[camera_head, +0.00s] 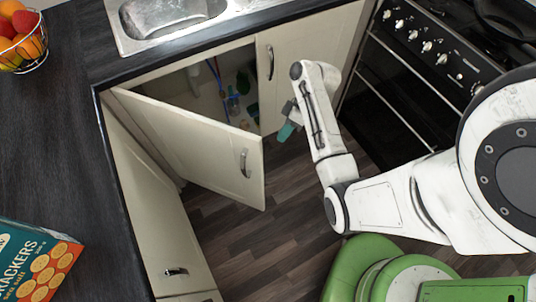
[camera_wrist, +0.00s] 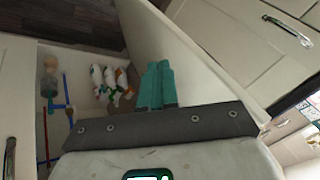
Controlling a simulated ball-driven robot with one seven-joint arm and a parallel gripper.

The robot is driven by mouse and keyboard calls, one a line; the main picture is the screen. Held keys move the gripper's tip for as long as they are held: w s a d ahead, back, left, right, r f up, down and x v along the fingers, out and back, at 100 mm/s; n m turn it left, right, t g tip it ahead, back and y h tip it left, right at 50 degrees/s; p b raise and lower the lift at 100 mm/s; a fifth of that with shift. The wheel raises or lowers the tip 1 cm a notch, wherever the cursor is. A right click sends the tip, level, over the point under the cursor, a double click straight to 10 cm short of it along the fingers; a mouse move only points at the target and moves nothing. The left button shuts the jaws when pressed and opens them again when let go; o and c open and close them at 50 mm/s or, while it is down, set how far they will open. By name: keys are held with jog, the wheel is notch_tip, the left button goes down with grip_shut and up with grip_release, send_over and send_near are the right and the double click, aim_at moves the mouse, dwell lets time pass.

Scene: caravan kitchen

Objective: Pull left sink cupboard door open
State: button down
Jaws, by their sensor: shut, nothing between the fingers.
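The left sink cupboard door (camera_head: 190,137) is cream and stands swung well out from the sink unit, its front and bar handle (camera_head: 245,163) facing the lower left. The cupboard opening (camera_head: 215,80) shows behind it. My gripper (camera_head: 288,130), with teal fingers, is to the right of the door's free edge, in front of the closed right sink door (camera_head: 270,75). In the wrist view its fingers (camera_wrist: 156,85) are together and empty, and overlap the open door's panel (camera_wrist: 150,35). I cannot tell whether they touch it. My gripper is off the handle.
Bottles (camera_wrist: 105,82) and red and blue pipes (camera_wrist: 66,105) show inside the cupboard. A black oven (camera_head: 385,90) stands to the right. Side cupboards (camera_head: 150,205) run along the left under the dark worktop (camera_head: 50,130). Bare floor (camera_head: 265,225) lies before the door.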

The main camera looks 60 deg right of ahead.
jog(key=a+r+p+x, duration=0.1)
jog(key=p+x, duration=0.1)
jog(key=x, duration=0.8)
jog(key=shift+a+t, duration=0.3)
jog(key=shift+t, duration=0.1)
jog(key=shift+w+a, duration=0.1)
jog(key=shift+a, duration=0.05)
